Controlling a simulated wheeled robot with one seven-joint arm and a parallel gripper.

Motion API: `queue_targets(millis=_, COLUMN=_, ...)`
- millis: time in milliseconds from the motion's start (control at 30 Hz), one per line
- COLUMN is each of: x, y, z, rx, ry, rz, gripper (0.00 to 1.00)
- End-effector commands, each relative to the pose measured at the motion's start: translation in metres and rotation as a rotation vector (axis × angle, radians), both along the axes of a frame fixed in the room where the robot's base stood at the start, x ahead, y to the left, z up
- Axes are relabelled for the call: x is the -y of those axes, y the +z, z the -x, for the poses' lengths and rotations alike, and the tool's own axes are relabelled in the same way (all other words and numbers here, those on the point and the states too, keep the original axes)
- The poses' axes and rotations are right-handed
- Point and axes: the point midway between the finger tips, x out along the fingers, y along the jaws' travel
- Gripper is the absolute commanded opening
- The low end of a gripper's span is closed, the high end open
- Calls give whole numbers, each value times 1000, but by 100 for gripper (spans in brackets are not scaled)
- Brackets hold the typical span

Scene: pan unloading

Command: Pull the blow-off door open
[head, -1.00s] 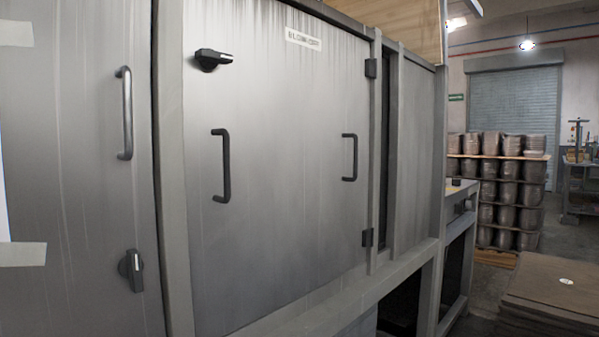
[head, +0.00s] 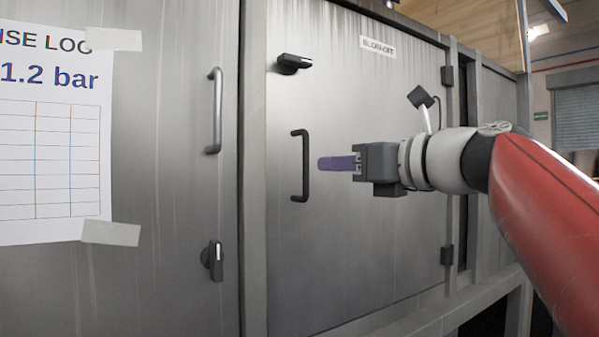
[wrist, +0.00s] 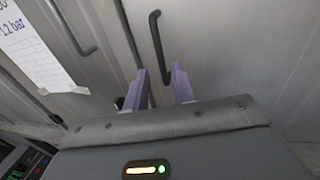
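The blow-off door (head: 350,260) is a grey metal panel with a white label at its top, and it looks closed in its frame. A dark bar handle (head: 304,165) stands upright near its left side and also shows in the wrist view (wrist: 157,45). A dark latch knob (head: 293,63) above it points to the right. My gripper (head: 322,163) has purple fingers pointing left at the handle, just right of it in the head view. In the wrist view, the fingers (wrist: 160,85) are spread and empty, with the handle ahead of them.
A neighbouring grey door on the left has its own bar handle (head: 214,110), an upright latch knob (head: 213,261) and a taped paper log sheet (head: 50,130). Hinges (head: 447,75) line the blow-off door's right edge. A ledge (head: 420,318) runs below.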

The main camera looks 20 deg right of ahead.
Motion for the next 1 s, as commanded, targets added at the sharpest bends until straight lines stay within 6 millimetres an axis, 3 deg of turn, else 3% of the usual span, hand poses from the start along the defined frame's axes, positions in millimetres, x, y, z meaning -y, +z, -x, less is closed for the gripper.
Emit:
queue_targets(millis=533, x=-34, y=4, z=-61, rx=-3, ry=2, rz=-24, gripper=26)
queue_targets(millis=900, x=-38, y=4, z=-67, rx=-1, ry=0, rz=-25, gripper=26)
queue_targets(millis=1000, x=-37, y=4, z=-67, rx=-1, ry=1, rz=-25, gripper=15)
